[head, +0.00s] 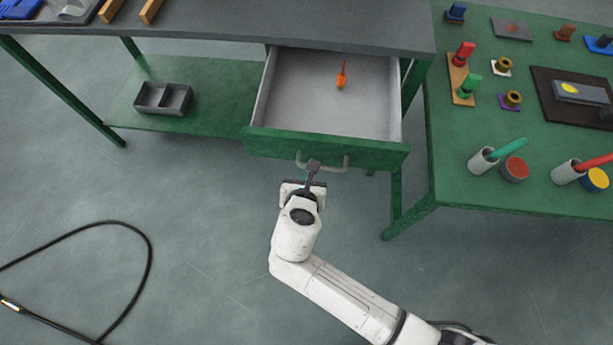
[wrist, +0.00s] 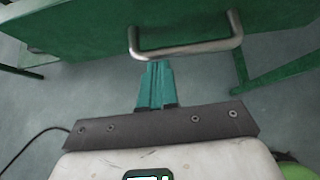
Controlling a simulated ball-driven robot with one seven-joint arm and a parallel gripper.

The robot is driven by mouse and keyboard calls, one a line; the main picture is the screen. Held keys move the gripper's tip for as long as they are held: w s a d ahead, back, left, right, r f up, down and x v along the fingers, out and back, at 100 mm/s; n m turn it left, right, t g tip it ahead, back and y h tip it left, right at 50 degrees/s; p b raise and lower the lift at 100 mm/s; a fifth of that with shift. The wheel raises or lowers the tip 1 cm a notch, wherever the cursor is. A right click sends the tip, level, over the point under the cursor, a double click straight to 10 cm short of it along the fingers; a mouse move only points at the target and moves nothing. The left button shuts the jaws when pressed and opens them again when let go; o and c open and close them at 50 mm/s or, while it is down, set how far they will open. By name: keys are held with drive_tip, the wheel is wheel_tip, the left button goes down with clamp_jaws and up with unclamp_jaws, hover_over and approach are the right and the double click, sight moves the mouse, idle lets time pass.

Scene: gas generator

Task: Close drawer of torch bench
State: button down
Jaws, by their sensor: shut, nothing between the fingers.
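The drawer (head: 330,148) of the bench (head: 330,20) is pulled open, with a green front and a pale grey inside. An orange-handled screwdriver-like tool (head: 341,78) lies in it. A grey bar handle (head: 335,166) is on the drawer front. My gripper (head: 313,166) is at the handle, near its left end in the head view. In the wrist view my gripper's teal fingers (wrist: 156,85) are shut and empty, pointing at the drawer front (wrist: 100,25) just under the handle (wrist: 185,48). I cannot tell whether the fingertips touch the handle.
A green table (head: 530,125) with coloured parts and cups stands at the right. A grey divided bin (head: 163,98) sits on the bench's lower shelf (head: 215,120). A black cable (head: 150,260) loops on the floor at the left. The floor (head: 190,200) left of my arm is otherwise clear.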

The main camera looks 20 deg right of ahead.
drive_tip(key=b, duration=0.1)
hover_over(319, 97)
drive_tip(key=s+a, duration=0.1)
drive_tip(key=s, duration=0.1)
drive_tip(key=shift+f, duration=0.1)
drive_tip(key=shift+w+d+b, duration=0.45)
drive_tip(key=shift+w, duration=0.45)
drive_tip(key=shift+w+r, duration=0.1)
drive_tip(key=shift+r, duration=0.25)
